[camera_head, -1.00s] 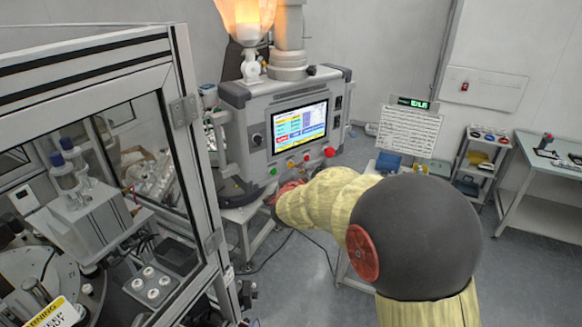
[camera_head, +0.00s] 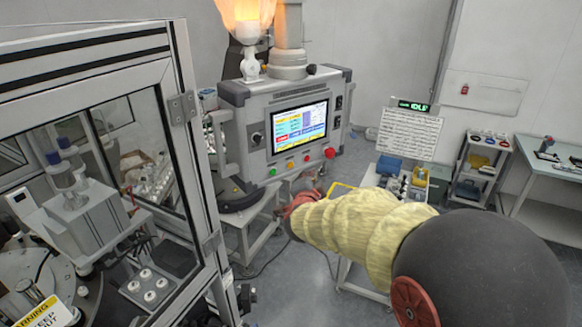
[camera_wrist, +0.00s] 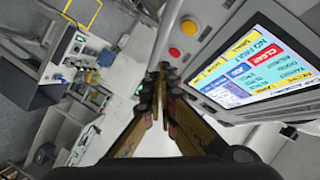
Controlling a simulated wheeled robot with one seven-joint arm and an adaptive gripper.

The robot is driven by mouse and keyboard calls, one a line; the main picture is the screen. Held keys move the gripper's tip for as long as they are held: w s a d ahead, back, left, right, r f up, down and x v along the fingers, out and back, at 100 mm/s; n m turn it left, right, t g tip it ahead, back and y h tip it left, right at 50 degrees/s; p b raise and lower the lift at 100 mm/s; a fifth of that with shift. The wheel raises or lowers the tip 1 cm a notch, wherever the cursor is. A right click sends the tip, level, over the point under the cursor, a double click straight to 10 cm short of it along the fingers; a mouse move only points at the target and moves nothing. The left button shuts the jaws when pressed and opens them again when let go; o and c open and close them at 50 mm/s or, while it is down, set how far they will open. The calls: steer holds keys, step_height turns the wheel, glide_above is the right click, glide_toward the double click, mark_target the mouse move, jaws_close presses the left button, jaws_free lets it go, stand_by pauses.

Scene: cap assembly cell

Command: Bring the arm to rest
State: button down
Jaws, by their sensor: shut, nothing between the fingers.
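My arm, in a yellow sleeve with a dark round joint, reaches from the lower right of the head view toward the control panel (camera_head: 240,130). My gripper (camera_wrist: 163,80) shows in the wrist view, its two dark fingers together at the tips and empty. The fingers point past the lower edge of the panel, beside a red button (camera_wrist: 189,26) and a yellow one (camera_wrist: 175,52). I cannot tell the exact gap to the panel. In the head view the fingers are small and unclear beyond the red wrist end. The panel's screen (camera_head: 299,127) is lit.
A glass-walled machine enclosure (camera_head: 183,105) stands at the left. Behind my arm are a small table with bins (camera_head: 412,182), a shelf trolley (camera_head: 478,165) and a workbench (camera_head: 550,165). Grey floor (camera_head: 310,265) is open between panel stand and table.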

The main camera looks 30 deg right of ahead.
stand_by(0.4)
steer(key=s+a+f+n+g+y+b, duration=0.1)
steer(key=s+a+f+n+g+y, duration=0.1)
steer(key=s+a+f+n+y, duration=0.35)
steer(key=s+a+f+n+g+y+b, duration=0.15)
steer(key=a+f+n, duration=0.25)
steer(key=a+f, duration=0.4)
steer(key=s+a+f+n+g+b, duration=0.2)
steer(key=s+b, duration=0.6)
steer(key=s, duration=0.6)
steer(key=s+a+f+n+g+y+b, duration=0.1)
steer(key=s+a+f+n+b, duration=0.3)
steer(key=s+b, duration=0.5)
steer(key=s+f+n+g, duration=0.1)
steer(key=s+f+n, duration=0.1)
steer(key=s+f, duration=0.1)
steer(key=shift+s+a+n, duration=0.3)
steer(key=shift+s+n, duration=0.05)
steer(key=shift+s, duration=0.5)
